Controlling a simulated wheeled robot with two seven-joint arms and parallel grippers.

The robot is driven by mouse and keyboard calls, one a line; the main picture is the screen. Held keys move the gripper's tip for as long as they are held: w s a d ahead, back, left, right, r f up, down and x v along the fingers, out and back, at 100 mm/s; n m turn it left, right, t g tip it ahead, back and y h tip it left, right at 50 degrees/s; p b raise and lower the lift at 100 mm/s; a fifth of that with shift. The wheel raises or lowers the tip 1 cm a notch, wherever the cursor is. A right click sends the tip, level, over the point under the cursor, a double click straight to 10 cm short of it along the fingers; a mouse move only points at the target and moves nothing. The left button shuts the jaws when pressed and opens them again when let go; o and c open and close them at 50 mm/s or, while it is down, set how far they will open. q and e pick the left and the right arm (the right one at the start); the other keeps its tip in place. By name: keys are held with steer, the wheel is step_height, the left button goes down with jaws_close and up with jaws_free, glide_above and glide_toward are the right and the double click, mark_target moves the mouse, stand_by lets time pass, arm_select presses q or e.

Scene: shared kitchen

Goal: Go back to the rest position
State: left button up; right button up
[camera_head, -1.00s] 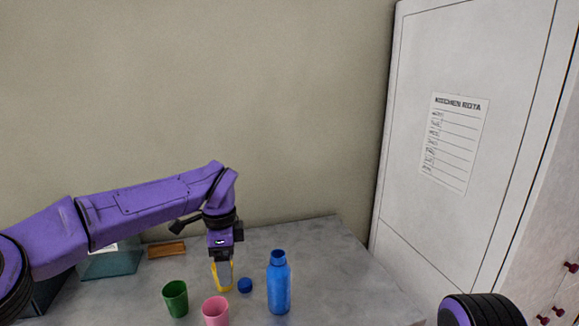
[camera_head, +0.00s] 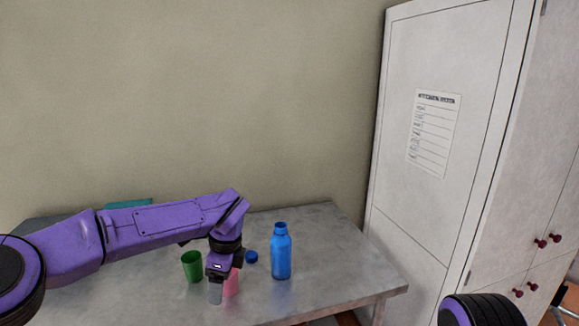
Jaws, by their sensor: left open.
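My left arm comes in from the left over the grey table. My left gripper (camera_head: 215,292) is open and hangs over the front part of the table, in front of a pink cup (camera_head: 232,284) and partly hiding it. I see nothing held in it. My right gripper is not in view; only a dark round part of my right arm shows at the bottom right.
A green cup (camera_head: 192,266) stands left of the gripper. The table (camera_head: 340,262) is clear right of the bottle. A white cabinet (camera_head: 440,60) stands at the right.

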arm_select(q)
steer(key=s+a+f+m+t+y, duration=0.2)
steer(key=s+a+f+m, duration=0.15)
steer(key=f+m, duration=0.45)
steer(key=s+a+f+m+t+y, duration=0.1)
steer(key=s+a+f+m+y, duration=0.2)
steer(key=f+m, duration=0.5)
steer(key=s+a+f+m+t+y, duration=0.1)
steer(key=s+a+f+m+t, duration=0.1)
steer(key=s+a+f+m, duration=0.45)
steer(key=s+a+f+m+g+h, duration=0.15)
steer(key=s+f+m, duration=0.35)
steer(key=s+m, duration=0.65)
steer(key=s+f+m+h, duration=0.3)
steer(key=s+f+m, duration=0.2)
steer(key=s+m, duration=0.65)
step_height(320, 180, down, 10)
steer(key=s+m+b, duration=0.1)
steer(key=b, duration=0.9)
steer(key=shift+r, duration=0.25)
